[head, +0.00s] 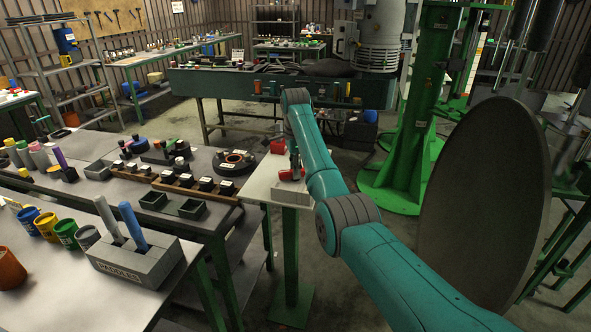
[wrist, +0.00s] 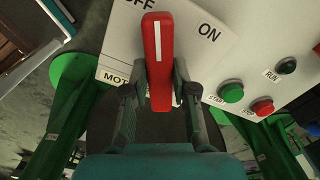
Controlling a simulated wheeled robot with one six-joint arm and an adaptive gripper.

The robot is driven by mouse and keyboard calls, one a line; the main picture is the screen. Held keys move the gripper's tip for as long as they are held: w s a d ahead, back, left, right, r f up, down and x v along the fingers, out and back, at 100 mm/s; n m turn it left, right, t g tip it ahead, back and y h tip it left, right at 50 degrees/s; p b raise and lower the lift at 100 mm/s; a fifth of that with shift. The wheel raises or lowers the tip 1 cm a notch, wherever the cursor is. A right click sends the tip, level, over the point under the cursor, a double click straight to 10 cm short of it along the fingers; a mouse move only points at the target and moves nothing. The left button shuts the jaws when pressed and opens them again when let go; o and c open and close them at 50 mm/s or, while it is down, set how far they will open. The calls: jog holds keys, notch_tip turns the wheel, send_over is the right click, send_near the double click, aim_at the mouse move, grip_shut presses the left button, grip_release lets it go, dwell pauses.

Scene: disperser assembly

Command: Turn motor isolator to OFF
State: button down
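The motor isolator's red handle (wrist: 158,50) with a white stripe is in the upper middle of the wrist view. It stands in front of a white label plate (wrist: 215,60), which is tilted clockwise. The handle's striped end points up, between the OFF and ON marks and nearer to OFF. OFF and the motor lettering are partly cut off or covered. My gripper (wrist: 161,72) has one finger on each side of the handle, close against it, and appears shut on it.
A green START button (wrist: 231,92), a red button (wrist: 262,107) and a green RUN lamp (wrist: 287,66) sit right of the handle. In the head view, a large grey disc (head: 485,200) stands right of my arm and a cluttered bench (head: 120,215) stands left.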

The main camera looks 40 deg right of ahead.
jog(key=shift+n, duration=0.3)
jog(key=n, duration=1.1)
jog(key=shift+n, duration=0.4)
dwell(0.5)
jog(key=c, duration=0.9)
grip_release()
